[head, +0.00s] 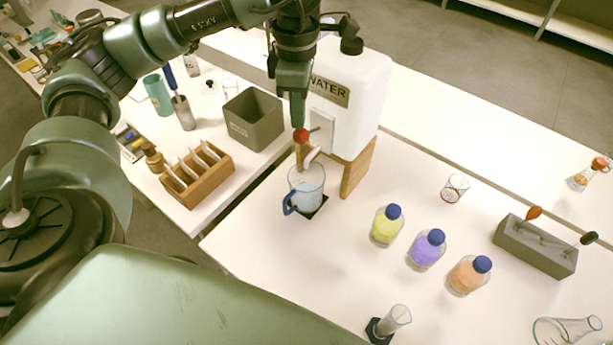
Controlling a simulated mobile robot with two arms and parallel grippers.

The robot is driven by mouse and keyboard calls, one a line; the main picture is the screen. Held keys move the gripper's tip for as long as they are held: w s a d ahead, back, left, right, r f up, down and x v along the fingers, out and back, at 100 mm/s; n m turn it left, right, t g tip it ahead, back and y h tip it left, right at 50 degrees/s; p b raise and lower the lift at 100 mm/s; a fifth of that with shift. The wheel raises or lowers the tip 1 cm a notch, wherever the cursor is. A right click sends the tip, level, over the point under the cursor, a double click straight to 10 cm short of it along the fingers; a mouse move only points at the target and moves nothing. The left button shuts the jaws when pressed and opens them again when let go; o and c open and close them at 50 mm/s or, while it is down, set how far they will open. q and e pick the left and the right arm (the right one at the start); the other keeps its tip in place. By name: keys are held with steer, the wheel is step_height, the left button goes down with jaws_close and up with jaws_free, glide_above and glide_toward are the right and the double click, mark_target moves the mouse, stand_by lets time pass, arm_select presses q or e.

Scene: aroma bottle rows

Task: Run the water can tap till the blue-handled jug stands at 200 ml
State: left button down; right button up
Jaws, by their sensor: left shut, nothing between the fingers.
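The white water can (360,85), labelled WATER, stands on a wooden stand at the top middle. Its tap has a red knob (301,135) and a pale spout (311,157). The clear jug (309,178) with a blue handle (289,204) stands upright on a dark pad, under the spout. It looks pale blue inside, but I cannot read its level or marks, nor tell whether water is running. My left gripper (298,122) points down, shut and empty, its tips at or just above the red knob; I cannot tell whether they touch. My right gripper is out of view.
Yellow (385,228), purple (425,252) and orange (467,277) bottles with blue caps stand right of the jug. A small beaker (455,187), a grey rack (535,249) and a cylinder (394,321) are further off. A grey bin (252,122) and wooden rack (197,178) stand left.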

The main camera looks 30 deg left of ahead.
mark_target(298, 132)
arm_select(q)
steer(key=shift+f+b, duration=2.75)
steer(key=shift+f, duration=0.4)
stand_by(0.4)
steer(key=shift+r+p, duration=0.8)
steer(key=shift+r, duration=0.6)
stand_by(3.1)
